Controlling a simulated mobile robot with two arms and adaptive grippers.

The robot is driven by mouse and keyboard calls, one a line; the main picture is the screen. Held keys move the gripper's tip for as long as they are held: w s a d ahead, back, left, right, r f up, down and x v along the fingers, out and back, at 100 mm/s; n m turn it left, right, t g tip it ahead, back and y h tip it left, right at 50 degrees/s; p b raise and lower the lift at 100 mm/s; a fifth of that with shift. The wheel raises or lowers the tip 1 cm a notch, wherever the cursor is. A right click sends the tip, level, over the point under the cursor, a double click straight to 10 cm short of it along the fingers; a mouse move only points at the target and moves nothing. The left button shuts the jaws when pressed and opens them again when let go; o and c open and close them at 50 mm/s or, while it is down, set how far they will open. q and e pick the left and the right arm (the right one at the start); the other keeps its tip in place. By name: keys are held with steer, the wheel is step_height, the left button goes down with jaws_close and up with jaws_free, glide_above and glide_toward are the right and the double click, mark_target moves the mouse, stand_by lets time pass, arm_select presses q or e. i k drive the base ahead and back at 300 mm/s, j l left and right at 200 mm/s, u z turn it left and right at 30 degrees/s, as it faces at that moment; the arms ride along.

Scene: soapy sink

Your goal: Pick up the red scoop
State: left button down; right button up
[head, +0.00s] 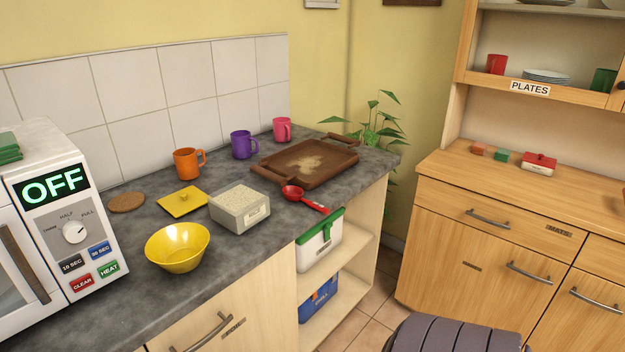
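The red scoop (293,193) lies on the grey countertop (123,297) near its front edge. Its round bowl is at the left and its handle points right and toward the front edge. It lies between a grey box of pale grains and a brown wooden tray, close to the tray's front corner. Neither of my grippers shows in the head view.
Around the scoop are the grey box (239,220), the wooden tray (314,178), a yellow bowl (178,263) and a yellow square (184,201). Orange (186,164), purple (240,145) and pink (281,130) mugs stand behind. A microwave (62,215) fills the left.

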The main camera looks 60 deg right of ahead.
mark_target(292, 193)
steer(key=z, duration=1.7)
